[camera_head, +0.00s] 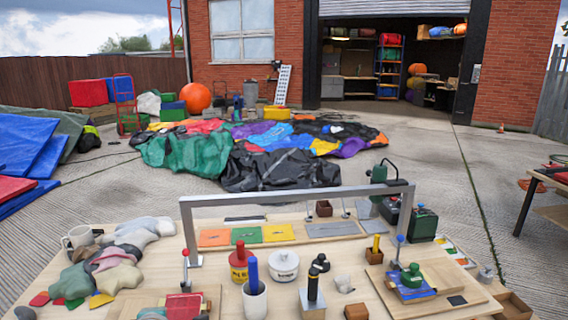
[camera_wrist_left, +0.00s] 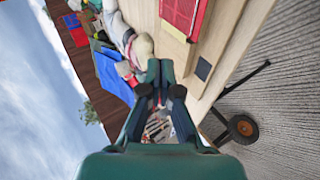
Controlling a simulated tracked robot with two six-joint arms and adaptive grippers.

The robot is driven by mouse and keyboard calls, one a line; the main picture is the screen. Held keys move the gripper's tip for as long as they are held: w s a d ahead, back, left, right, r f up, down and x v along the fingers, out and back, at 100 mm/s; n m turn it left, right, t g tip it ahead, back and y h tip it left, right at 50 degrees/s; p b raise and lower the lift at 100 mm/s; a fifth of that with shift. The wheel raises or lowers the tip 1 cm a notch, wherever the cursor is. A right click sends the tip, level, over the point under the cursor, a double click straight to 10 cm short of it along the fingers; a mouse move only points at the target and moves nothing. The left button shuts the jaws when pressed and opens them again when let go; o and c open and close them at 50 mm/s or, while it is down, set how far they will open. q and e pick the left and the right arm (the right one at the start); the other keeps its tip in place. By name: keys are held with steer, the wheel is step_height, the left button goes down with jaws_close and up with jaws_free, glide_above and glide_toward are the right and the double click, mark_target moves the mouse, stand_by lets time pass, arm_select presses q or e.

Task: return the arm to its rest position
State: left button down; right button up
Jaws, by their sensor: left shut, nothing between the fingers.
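My left gripper (camera_wrist_left: 160,72) shows only in the left wrist view. Its two dark green fingers are together at the tips, with nothing between them. The tips appear beside the edge of the wooden workbench (camera_wrist_left: 225,50), near a heap of fabric scraps (camera_wrist_left: 140,48). The wrist picture is turned sideways, and I cannot tell the height of the gripper. Neither arm shows in the head view, and my right gripper is not in view.
A wheel (camera_wrist_left: 242,128) stands beside the bench.

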arm_select(q)
steer(key=s+d+f+m+g+h+p, duration=0.1)
steer(key=s+d+f+m+g+p, duration=0.2)
steer(key=f, duration=0.6)
steer(key=s+d+f+m+g+h, duration=0.1)
steer(key=s+f+m+h, duration=0.15)
steer(key=s+f, duration=0.5)
arm_select(e)
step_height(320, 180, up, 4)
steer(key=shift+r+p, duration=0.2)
steer(key=shift+p, duration=0.35)
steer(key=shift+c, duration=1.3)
arm_select(q)
steer(key=s+d+f+m+g+h, duration=0.2)
steer(key=s+d+f+m, duration=0.3)
steer(key=s, duration=0.3)
steer(key=s+d+f+m+g+h, duration=0.2)
steer(key=s+d+f+m+g, duration=0.1)
steer(key=s+d+m, duration=0.3)
steer(key=s+f+m, duration=0.1)
steer(key=s+m, duration=0.1)
steer(key=shift+s+d+f+g+h, duration=0.35)
steer(key=shift+s+d+f+g, duration=0.05)
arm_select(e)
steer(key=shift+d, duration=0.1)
